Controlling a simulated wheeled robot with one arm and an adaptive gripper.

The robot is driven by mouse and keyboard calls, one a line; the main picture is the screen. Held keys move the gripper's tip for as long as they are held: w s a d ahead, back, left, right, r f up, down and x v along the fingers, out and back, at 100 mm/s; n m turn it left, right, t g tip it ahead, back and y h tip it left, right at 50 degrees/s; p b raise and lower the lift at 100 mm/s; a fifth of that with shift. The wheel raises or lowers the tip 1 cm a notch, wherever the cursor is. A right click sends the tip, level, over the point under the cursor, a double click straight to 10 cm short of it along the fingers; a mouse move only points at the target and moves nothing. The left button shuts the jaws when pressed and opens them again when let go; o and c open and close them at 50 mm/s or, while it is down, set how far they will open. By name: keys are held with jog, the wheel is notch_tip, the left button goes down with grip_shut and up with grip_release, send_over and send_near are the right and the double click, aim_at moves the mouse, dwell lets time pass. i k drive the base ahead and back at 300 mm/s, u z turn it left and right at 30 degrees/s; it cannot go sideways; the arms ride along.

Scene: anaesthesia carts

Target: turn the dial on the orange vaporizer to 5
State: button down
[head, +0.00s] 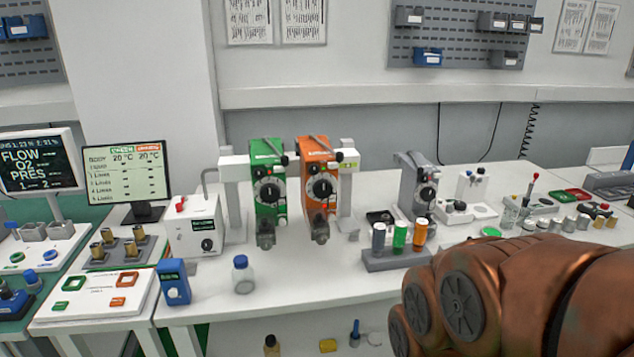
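The orange vaporizer (314,158) stands upright on the white bench, mounted on a white frame, near the middle of the head view. Its black round dial (322,189) with pale markings faces me. The dial's numbers are too small to read. A copper-coloured part of my arm fills the lower right corner, well apart from the vaporizer. My gripper does not show.
A green vaporizer (265,160) stands close on the left of the orange one. A grey vaporizer (411,181) is to the right. A rack with several coloured bottles (383,261) and a blue-capped bottle (243,278) stand in front. Bare bench (310,270) lies between them.

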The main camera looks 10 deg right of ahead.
aim_at(322, 188)
jog(key=k, duration=1.05)
jog(key=u, duration=1.1)
jog(key=i, duration=1.5)
jog(key=z, duration=1)
